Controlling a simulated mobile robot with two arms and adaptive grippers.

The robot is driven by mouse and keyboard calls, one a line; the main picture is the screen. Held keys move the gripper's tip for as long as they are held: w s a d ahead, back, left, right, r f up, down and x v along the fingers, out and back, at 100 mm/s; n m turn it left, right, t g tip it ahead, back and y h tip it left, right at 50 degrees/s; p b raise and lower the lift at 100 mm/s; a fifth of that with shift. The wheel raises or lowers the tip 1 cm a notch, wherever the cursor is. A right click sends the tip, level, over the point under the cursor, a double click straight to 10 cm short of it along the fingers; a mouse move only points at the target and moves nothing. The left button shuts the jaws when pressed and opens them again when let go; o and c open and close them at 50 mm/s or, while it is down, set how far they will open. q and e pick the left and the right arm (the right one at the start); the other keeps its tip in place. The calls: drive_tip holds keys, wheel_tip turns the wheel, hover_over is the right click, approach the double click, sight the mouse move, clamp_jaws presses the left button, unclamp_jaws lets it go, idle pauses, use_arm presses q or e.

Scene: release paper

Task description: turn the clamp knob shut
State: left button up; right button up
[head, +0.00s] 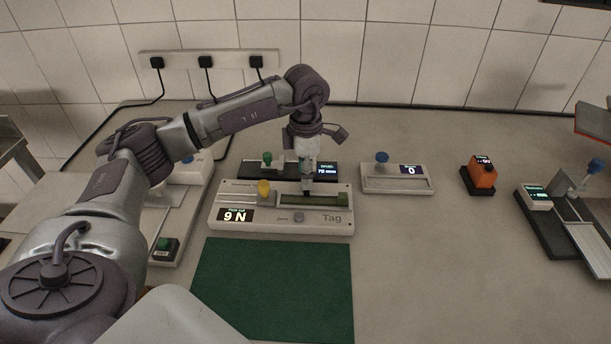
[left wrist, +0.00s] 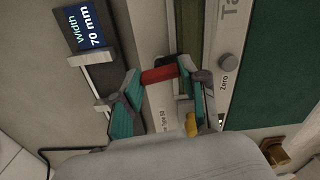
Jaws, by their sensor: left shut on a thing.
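The tester (head: 327,228) is a pale box with a "9 N" display, a green strip in its slot (head: 325,201) and a yellow knob (head: 263,190) at its left. My left gripper (head: 307,190) points down at the slot's back edge. In the left wrist view my left gripper (left wrist: 160,84) has its teal fingers shut on a short red piece (left wrist: 159,75), which may be the clamp knob. The yellow knob (left wrist: 190,124) is beside the right finger there. The red piece is hidden in the head view. My right gripper is not in view.
A width unit (head: 327,170) reading 70 mm, with a green knob (head: 267,158), stands behind the tester. A green mat (head: 275,290) lies in front. A unit with a blue knob (head: 397,180) and an orange box (head: 481,177) stand to the right. The table's front right is clear.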

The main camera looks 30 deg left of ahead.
use_arm(q)
drive_tip(key=shift+r+m+b, duration=0.1)
drive_tip(key=shift+m+b, duration=0.2)
drive_tip(key=shift+m, duration=0.6)
drive_tip(key=o, duration=1.1)
drive_tip(key=shift+o, duration=0.2)
wheel_tip(320, 180, up, 12)
